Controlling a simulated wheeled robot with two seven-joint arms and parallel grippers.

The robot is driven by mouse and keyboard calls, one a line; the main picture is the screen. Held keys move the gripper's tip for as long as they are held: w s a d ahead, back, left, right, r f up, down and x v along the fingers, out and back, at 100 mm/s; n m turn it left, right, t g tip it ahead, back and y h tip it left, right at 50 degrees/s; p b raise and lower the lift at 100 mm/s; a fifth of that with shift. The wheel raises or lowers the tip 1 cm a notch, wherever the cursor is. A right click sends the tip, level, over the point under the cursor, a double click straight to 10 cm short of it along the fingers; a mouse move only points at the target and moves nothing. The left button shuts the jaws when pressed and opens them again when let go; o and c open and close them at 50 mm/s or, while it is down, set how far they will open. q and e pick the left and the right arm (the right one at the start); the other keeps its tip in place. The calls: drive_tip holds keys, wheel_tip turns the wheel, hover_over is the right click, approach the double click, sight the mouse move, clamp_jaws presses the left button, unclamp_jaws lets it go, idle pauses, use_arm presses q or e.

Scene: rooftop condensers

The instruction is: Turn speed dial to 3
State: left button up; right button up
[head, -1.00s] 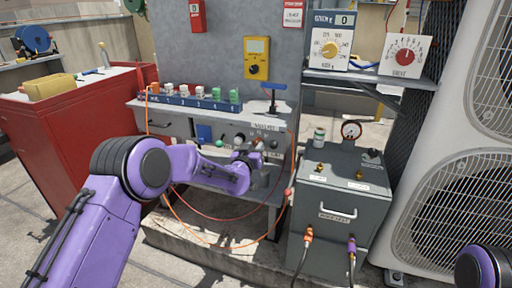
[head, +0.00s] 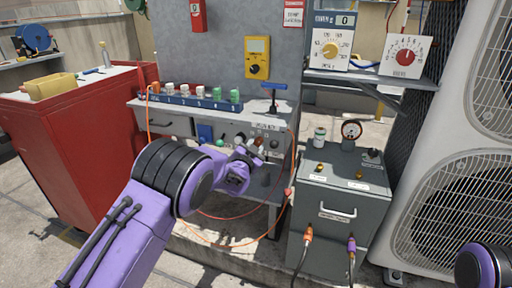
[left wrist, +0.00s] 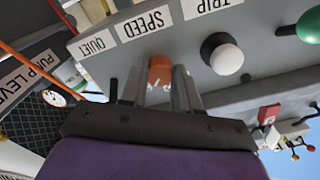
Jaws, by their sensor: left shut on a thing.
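The speed dial is an orange-brown knob (left wrist: 160,70) beside the SPEED label (left wrist: 146,23) on the grey panel, seen upside down in the left wrist view. My left gripper (left wrist: 160,88) has one finger on each side of the knob and is shut on it. In the head view my left gripper (head: 255,150) is at the bench's front panel, where the wrist partly hides the controls. I cannot read which number the dial points to. My right gripper is out of view; only part of my right arm shows at the lower right.
A white knob (left wrist: 221,53) and a green knob (left wrist: 309,26) sit beside the dial. An orange hose (head: 222,246) loops below the bench. A grey cabinet (head: 337,238) with a gauge (head: 352,130) stands to the right, a red cabinet (head: 75,150) to the left.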

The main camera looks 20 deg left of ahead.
use_arm(q)
drive_tip(key=shift+m, duration=0.3)
idle(0.4)
drive_tip(key=o, duration=1.1)
drive_tip(key=shift+c, duration=0.2)
drive_tip(key=s+p, duration=0.1)
drive_tip(key=s, duration=0.9)
drive_tip(key=shift+s+a, duration=0.15)
drive_tip(key=shift+s, duration=0.15)
